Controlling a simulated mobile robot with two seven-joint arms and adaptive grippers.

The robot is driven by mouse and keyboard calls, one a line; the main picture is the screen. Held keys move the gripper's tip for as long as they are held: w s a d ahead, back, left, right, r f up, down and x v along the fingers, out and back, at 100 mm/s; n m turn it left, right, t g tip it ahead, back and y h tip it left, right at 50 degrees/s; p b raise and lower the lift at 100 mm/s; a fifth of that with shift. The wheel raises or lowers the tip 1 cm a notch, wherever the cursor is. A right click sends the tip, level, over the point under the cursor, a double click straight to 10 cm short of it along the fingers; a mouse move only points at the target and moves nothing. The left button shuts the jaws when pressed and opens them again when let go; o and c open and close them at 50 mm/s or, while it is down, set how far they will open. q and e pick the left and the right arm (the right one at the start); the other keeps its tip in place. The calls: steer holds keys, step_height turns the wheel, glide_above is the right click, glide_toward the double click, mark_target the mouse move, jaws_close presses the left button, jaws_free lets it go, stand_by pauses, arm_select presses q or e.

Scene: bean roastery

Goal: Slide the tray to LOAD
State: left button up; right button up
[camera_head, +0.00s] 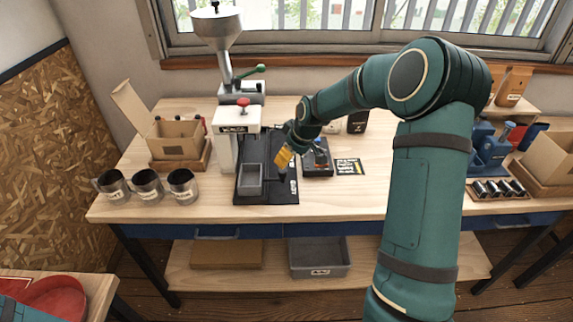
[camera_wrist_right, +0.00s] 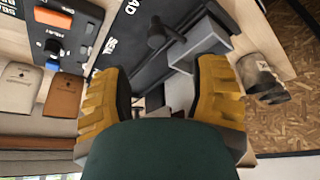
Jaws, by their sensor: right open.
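The grey open tray (camera_head: 249,181) sits at the front left of a black base plate (camera_head: 283,190) on the workbench, close to the white press. It also shows in the right wrist view (camera_wrist_right: 203,48), beside a dark knob (camera_wrist_right: 157,33). White lettering on the plate is partly readable there, ending in "AD" near the top edge. My right gripper (camera_head: 284,157) is above the plate, right of the tray and apart from it. In the wrist view its yellow fingers (camera_wrist_right: 160,98) are spread with nothing clearly held between them. My left gripper is out of view.
Several metal cups (camera_head: 147,186) and an open cardboard box (camera_head: 178,138) are left. A dark control box (camera_head: 317,160) stands right of the plate.

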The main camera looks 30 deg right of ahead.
steer(key=shift+v, duration=1.05)
steer(key=s+a+f+m+y, duration=0.1)
steer(key=s+a+f, duration=0.2)
steer(key=a+f, duration=0.5)
steer(key=s+a+f+m+y, duration=0.1)
steer(key=s+a+f, duration=0.2)
steer(key=a+f, duration=0.5)
steer(key=s+a+f+m+g, duration=0.1)
steer(key=s+a+f, duration=0.3)
steer(key=s+a, duration=0.2)
steer(key=s+a+f+m+g+y+b, duration=0.1)
steer(key=s+a+f, duration=0.3)
steer(key=s, duration=0.5)
steer(key=shift+a+m, duration=0.4)
steer(key=shift+a, duration=0.85)
steer(key=shift+s, duration=0.1)
